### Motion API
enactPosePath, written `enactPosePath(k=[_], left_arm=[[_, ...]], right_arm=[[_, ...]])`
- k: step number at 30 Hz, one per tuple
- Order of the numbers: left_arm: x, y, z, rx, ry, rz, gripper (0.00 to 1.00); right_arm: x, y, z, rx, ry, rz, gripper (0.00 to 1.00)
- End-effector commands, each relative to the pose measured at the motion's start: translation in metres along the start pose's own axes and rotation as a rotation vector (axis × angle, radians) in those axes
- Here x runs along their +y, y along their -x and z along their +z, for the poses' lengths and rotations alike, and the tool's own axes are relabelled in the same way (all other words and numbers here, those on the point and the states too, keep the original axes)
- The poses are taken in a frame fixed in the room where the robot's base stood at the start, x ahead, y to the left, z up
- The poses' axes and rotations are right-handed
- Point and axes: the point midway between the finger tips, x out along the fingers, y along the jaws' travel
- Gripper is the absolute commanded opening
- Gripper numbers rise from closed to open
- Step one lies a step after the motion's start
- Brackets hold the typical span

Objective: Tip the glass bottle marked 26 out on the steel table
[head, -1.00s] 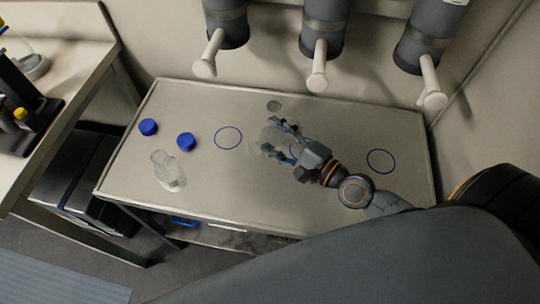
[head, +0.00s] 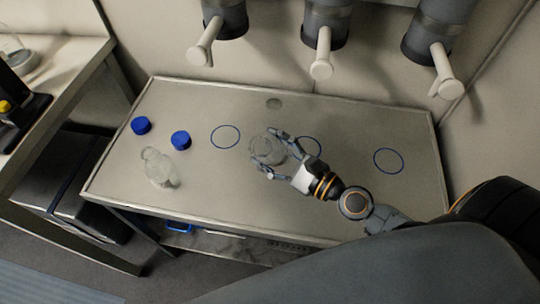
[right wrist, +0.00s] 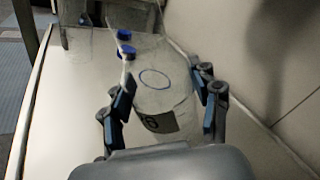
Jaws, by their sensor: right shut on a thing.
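My right gripper (head: 270,153) is shut on a clear glass bottle (head: 267,148) above the middle of the steel table (head: 235,190). In the right wrist view the bottle (right wrist: 160,100) is between the two fingers, and its dark label (right wrist: 158,122) shows a 6; the rest of the marking is partly hidden. I cannot tell its exact tilt or whether it touches the table. A second clear bottle (head: 159,167) is on the table's left part, without a cap. My left gripper is not in view.
Two blue caps (head: 141,125) (head: 181,140) lie at the table's left. Blue rings mark the tabletop: one left of the gripper (head: 225,137), one just right of it (head: 312,148), one farther right (head: 388,160). A small grey disc (head: 273,103) is near the back. Grey cylinders with white spouts (head: 322,68) hang above.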

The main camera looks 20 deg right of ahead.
Motion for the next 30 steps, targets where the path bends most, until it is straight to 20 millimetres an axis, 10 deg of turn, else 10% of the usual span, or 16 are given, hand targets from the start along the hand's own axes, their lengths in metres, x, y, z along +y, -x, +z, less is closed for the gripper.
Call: enactPosePath(k=[30], left_arm=[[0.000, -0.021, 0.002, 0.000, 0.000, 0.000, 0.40]], right_arm=[[0.031, -0.002, 0.003, -0.031, -0.443, -0.002, 0.12]])
